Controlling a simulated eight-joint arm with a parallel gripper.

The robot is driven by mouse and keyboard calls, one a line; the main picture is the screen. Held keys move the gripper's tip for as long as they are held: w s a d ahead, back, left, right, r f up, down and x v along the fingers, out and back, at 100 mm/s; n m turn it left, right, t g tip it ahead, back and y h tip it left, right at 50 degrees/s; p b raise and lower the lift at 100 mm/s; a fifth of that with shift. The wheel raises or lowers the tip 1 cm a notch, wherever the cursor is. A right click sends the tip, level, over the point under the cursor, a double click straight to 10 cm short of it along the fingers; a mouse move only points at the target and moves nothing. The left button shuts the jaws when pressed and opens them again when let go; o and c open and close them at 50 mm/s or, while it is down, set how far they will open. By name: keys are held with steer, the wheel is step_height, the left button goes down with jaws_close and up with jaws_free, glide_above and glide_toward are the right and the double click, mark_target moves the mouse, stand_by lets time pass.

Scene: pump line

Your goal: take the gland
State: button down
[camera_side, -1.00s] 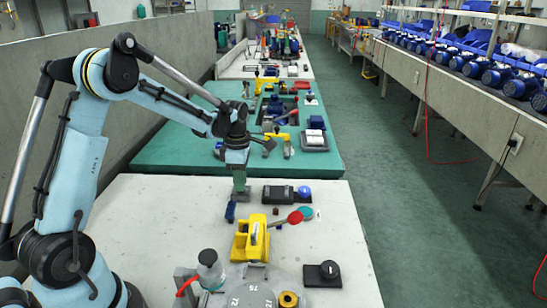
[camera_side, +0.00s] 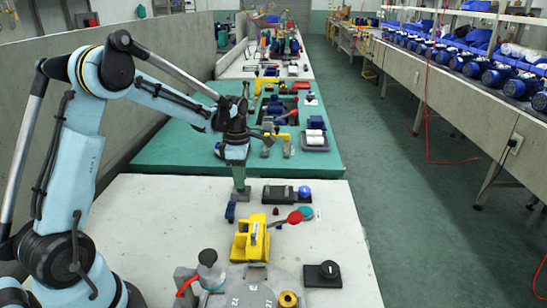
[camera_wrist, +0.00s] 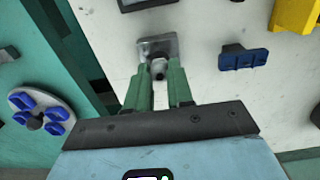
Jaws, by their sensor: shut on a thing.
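My gripper (camera_side: 240,196) points down at the back left of the white table in the side view. In the wrist view its two green fingers (camera_wrist: 159,72) are shut on a small grey metal part (camera_wrist: 158,63), which I take to be the gland. A square grey metal plate (camera_wrist: 158,45) shows just past the fingertips. I cannot tell whether it belongs to the held part or lies under it. In the side view the held part is too small to make out.
A blue part (camera_side: 230,212) lies close to the fingers, also in the wrist view (camera_wrist: 243,60). A dark holder with a blue ball (camera_side: 287,194) is to the right. A yellow fixture (camera_side: 250,240) stands in front. The white table's right side (camera_side: 340,240) is mostly clear.

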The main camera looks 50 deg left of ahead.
steer(key=shift+r, duration=0.15)
steer(key=shift+r, duration=2.1)
